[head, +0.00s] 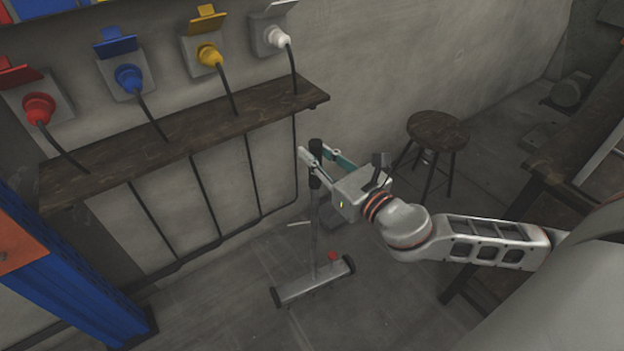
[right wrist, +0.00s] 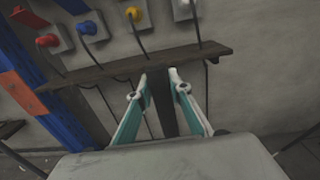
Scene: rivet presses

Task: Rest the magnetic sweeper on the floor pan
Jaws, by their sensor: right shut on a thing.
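The magnetic sweeper has a grey bar head (head: 300,289) with dark wheels at both ends and a small red part near its middle. Its head is low at the floor; I cannot tell whether it touches. A thin pole rises nearly upright to a black handle grip. My right gripper (head: 317,157) is shut on this handle near its top. In the right wrist view, the dark handle (right wrist: 162,108) stands between the two teal fingers. I cannot make out the floor pan for certain; a small grey shape (head: 334,219) behind the pole is partly hidden. My left gripper is not in view.
A wooden shelf (head: 190,140) runs along the wall under red, blue, yellow and white plugs with hanging cables. A round stool (head: 438,128) stands behind my right arm. A wooden bench (head: 560,170) is at right, a blue post (head: 70,265) at left. Floor around the sweeper's head looks clear.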

